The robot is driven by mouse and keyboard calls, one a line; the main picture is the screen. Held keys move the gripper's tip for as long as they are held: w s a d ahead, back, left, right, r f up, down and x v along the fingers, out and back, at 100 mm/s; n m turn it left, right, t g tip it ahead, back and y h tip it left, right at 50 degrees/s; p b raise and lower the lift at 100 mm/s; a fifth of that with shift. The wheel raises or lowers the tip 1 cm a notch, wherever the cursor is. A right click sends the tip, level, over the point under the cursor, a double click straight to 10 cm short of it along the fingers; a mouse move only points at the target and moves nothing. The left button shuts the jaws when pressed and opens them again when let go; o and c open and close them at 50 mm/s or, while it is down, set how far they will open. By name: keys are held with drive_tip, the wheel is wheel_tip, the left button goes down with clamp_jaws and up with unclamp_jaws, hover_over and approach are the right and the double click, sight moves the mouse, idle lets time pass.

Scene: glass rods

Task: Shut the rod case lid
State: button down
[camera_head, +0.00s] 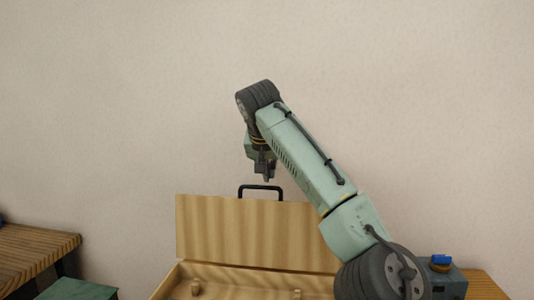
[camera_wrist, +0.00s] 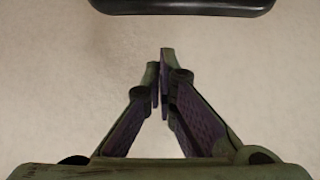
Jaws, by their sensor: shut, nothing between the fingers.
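The wooden rod case (camera_head: 239,285) stands open at the bottom of the head view, with its lid (camera_head: 228,230) raised upright at the back. A black handle (camera_head: 261,190) sits on the lid's top edge. It is probably the dark bar across the top of the wrist view (camera_wrist: 182,6). My gripper (camera_head: 265,177) points down just above the handle and looks apart from it. In the wrist view its fingertips (camera_wrist: 160,75) are together with nothing between them. The case's lower front and much of its inside are cut off by the frame edge.
A wooden table (camera_head: 35,255) stands at the left, with a green box (camera_head: 78,290) near it. At the right, a grey box with a blue top (camera_head: 442,261) sits by a wooden surface (camera_head: 484,287). A plain wall (camera_head: 120,100) fills the background.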

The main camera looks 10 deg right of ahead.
drive_tip(key=s, duration=0.1)
drive_tip(key=s+a, duration=0.1)
drive_tip(key=s, duration=0.1)
drive_tip(key=shift+s+a, duration=0.3)
drive_tip(key=shift+s, duration=0.05)
drive_tip(key=shift+f, duration=0.1)
